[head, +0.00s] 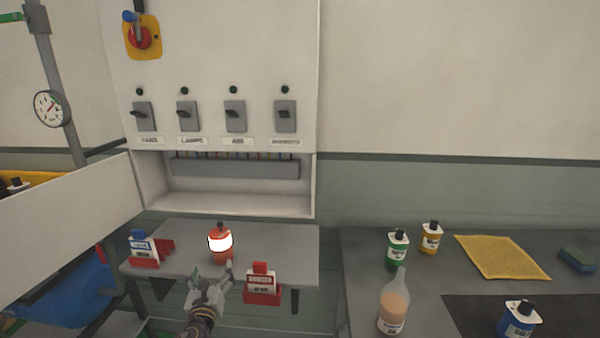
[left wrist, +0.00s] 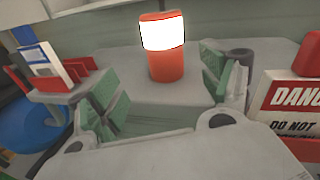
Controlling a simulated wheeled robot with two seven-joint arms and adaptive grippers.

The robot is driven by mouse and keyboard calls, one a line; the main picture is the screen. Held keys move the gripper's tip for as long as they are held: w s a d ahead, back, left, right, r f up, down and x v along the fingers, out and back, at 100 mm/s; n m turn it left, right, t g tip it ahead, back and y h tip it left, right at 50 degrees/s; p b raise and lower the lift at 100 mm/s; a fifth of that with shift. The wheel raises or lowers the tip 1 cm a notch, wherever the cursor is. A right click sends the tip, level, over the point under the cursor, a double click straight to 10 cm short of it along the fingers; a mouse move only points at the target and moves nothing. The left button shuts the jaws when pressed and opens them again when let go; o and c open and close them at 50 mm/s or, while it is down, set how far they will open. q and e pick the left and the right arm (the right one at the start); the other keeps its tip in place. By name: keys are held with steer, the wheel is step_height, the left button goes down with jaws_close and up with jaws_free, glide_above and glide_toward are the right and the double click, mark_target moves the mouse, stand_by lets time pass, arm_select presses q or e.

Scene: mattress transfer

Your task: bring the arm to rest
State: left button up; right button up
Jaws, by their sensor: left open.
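My left gripper (head: 211,279) reaches in from the bottom of the head view, over the front of a small grey shelf (head: 290,240). Its two fingers are spread and empty, and they show apart in the left wrist view (left wrist: 165,95). An orange-red lamp with a glowing white band (head: 220,243) stands upright on the shelf just beyond the fingers. It also shows in the left wrist view (left wrist: 163,62), past the gap between the fingertips. I cannot tell how close the fingers are to it. My right gripper is in neither view.
A red danger sign holder (head: 262,285) stands right of the gripper, a blue-and-white one (head: 143,249) to the left. An open switch cabinet (head: 225,120) is above. A bench at right holds several bottles (head: 397,250) and a yellow cloth (head: 500,257).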

arm_select(q)
steer(key=s+d+f+n+g+h, duration=0.15)
steer(key=s+f+n+g, duration=0.3)
steer(key=s+n, duration=0.55)
steer(key=s+d+f+n+g+h, duration=0.15)
steer(key=s+f+n+g, duration=0.3)
steer(key=s+n, duration=0.5)
steer(key=s+d+f+n+g+h, duration=0.15)
steer(key=s+f+n+g, duration=0.3)
steer(key=s+n, duration=0.55)
step_height(320, 180, down, 34)
steer(key=s+a+g+y, duration=0.1)
steer(key=s+a+f, duration=0.3)
steer(key=s+f, duration=0.6)
steer(key=s, duration=0.1)
steer(key=s+a+f+g, duration=0.1)
steer(key=s+a+f, duration=0.3)
steer(key=s+f, duration=0.6)
steer(key=shift+s+f+y, duration=0.3)
steer(key=shift+s+y, duration=0.05)
steer(key=shift+s, duration=0.3)
steer(key=shift+a, duration=0.1)
